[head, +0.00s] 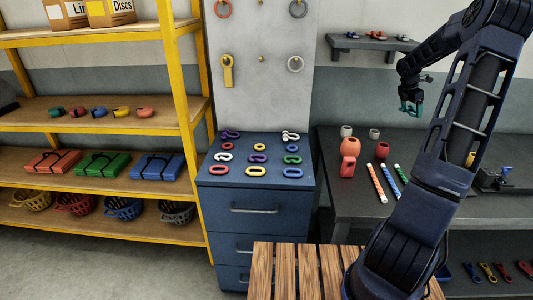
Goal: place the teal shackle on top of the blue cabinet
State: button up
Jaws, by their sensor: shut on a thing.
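My gripper (413,98) is at the upper right, in the air above the grey workbench. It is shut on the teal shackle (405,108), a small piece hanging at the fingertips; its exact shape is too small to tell. The blue cabinet (255,226) stands left of the gripper, with drawers and handles on its front.
A wooden slatted surface (300,270) is in front. A yellow shelf rack (181,110) stands left, and a pegboard (262,95) rises behind the cabinet.

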jog(key=w+a+n+t, duration=0.1)
jog(key=w+a+n, duration=0.1)
jog(key=a, duration=1.1)
jog(key=n+t+y, duration=0.2)
jog(key=n+y, duration=0.2)
jog(key=n, duration=0.8)
send_over(258, 140)
jog(key=s, duration=0.2)
notch_tip(258, 140, down, 6)
jog(key=shift+w+f, duration=0.1)
jog(key=shift+f, duration=4.65)
jog(key=shift+f, duration=0.1)
jog(key=o, duration=1.2)
jog(key=shift+o, duration=0.2)
